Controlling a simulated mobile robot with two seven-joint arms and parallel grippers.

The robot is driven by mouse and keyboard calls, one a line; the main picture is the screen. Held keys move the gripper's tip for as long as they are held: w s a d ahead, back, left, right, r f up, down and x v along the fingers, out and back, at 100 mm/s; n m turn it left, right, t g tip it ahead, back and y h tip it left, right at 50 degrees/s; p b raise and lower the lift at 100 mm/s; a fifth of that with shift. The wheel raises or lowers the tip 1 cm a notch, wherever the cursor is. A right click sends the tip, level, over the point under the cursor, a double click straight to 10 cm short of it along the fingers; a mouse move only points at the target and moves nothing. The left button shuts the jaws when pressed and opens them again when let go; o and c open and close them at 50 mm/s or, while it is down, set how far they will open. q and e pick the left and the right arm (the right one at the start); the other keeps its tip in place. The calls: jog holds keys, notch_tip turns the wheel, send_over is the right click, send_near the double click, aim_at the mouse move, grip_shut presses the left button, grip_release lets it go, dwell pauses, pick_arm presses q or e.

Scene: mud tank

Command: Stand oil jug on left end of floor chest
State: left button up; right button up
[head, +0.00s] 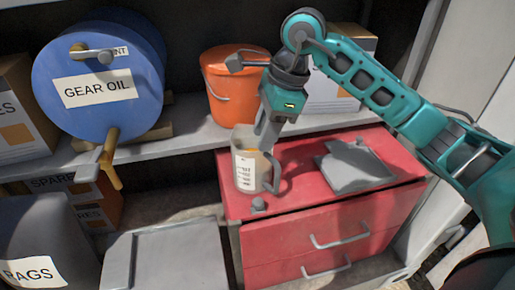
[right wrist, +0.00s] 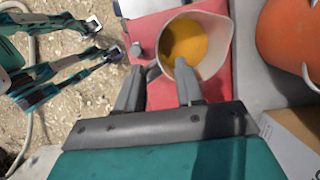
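The oil jug (head: 246,168) is pale with a white label and a grey handle, and it is upright at the left end of the red floor chest (head: 320,218). In the right wrist view the jug (right wrist: 222,60) shows yellow oil inside. My right gripper (head: 266,136) is just above the jug on its handle side. In the right wrist view its fingers (right wrist: 160,75) are apart, one near the handle and one overlapping the rim. Whether they touch the jug is unclear. Teal parts of mine show at the left of that view; the left gripper's state is unclear.
A grey dustpan-like scoop (head: 352,165) lies on the chest's right part, and a small grey knob (head: 259,204) is near its front left. An orange bucket (head: 232,88) and a blue gear oil drum (head: 95,80) stand on the shelf behind. A grey lidded box (head: 165,255) stands left of the chest.

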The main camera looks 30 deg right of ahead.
jog(key=v, duration=0.5)
dwell(0.5)
